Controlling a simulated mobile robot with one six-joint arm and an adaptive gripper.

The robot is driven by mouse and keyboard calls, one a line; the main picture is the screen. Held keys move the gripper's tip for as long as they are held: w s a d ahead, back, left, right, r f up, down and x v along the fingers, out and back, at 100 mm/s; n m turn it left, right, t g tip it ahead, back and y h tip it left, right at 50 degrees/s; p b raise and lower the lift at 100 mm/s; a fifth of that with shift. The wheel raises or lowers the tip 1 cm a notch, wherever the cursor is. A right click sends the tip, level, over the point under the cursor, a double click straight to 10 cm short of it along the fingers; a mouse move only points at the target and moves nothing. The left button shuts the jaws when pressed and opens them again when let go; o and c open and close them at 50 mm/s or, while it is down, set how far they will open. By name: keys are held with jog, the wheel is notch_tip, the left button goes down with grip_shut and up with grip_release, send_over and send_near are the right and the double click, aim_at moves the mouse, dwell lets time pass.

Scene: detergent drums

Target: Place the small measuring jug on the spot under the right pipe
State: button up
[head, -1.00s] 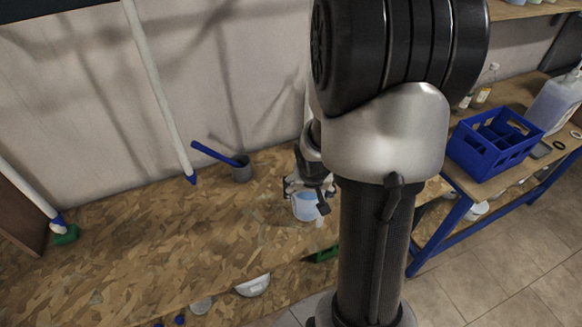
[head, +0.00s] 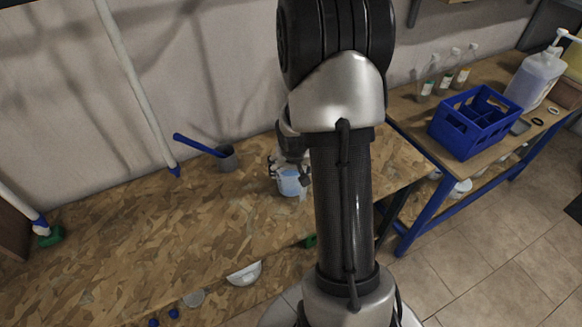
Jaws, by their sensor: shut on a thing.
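My gripper (head: 289,167) is shut on the small measuring jug (head: 290,184), which is pale blue and translucent. The jug is upright, over the right part of the chipboard bench (head: 120,245); I cannot tell whether its base touches the board. My arm covers the area behind and to the right of it. Two white pipes with blue ends show: a left pipe (head: 20,205) and another pipe (head: 135,85) left of my gripper. A white strip beside my arm in the earlier view may be a further pipe; it is hidden now. No spot marking is clear.
A green item (head: 50,237) lies below the left pipe. White bowls (head: 245,273) are below the front edge. A blue crate (head: 474,122) and bottles stand on the right table.

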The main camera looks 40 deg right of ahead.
jog(key=o, duration=1.6)
jog(key=shift+f, duration=0.1)
jog(key=s+a+r+n+p, duration=0.1)
jog(key=s+a+r+p, duration=0.3)
jog(key=r, duration=0.6)
jog(key=a+r+n+p, duration=0.1)
jog(key=a+r+p, duration=0.1)
jog(key=a+r, duration=0.5)
jog(key=s+a+r+n+y, duration=0.2)
jog(key=s+a+r+n, duration=0.3)
jog(key=s+a+r, duration=0.8)
jog(key=s+a, duration=0.2)
jog(key=shift+s+a+r+t+y, duration=0.15)
jog(key=shift+s+a+t+y, duration=0.15)
jog(key=shift+s+t, duration=0.1)
jog(key=shift+w, duration=0.1)
